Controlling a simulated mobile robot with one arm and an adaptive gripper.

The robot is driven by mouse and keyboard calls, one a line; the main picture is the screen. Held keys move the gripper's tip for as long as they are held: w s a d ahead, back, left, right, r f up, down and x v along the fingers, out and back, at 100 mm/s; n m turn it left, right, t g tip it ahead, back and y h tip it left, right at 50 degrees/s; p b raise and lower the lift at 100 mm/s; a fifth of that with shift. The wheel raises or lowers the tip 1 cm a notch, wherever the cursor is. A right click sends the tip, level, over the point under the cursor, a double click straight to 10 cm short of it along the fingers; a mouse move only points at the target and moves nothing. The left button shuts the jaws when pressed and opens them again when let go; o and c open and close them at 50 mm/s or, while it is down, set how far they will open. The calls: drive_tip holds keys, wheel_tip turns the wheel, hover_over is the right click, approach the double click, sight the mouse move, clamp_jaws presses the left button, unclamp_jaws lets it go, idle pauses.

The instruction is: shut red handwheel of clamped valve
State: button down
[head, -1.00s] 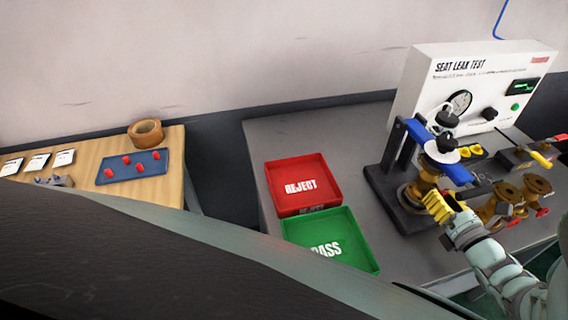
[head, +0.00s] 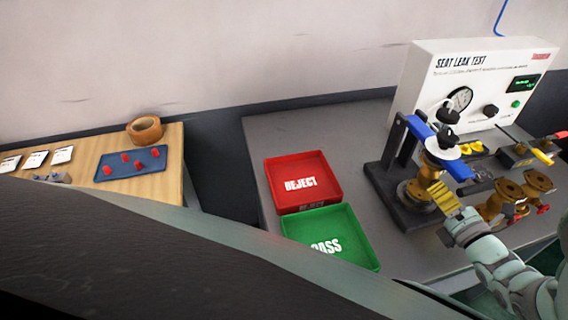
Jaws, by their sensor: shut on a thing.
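The clamped valve (head: 424,184) is a brass body held upright in the dark test clamp (head: 388,190), under a blue bar. My gripper (head: 440,194), with yellow fingers, is at the front right side of this valve. It is shut at the place of the handwheel. The red handwheel itself is hidden behind the fingers, so its turn angle cannot be seen.
More brass valves (head: 508,190) with red handwheels stand close to the right of my gripper. The seat leak test box (head: 480,85) stands behind. A red REJECT tray (head: 270,180) and green PASS tray (head: 370,255) lie left on the grey bench (head: 300,130).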

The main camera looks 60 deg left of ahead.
drive_tip(key=shift+f, duration=0.1)
drive_tip(key=c, duration=0.6)
unclamp_jaws()
drive_tip(key=v, duration=1.2)
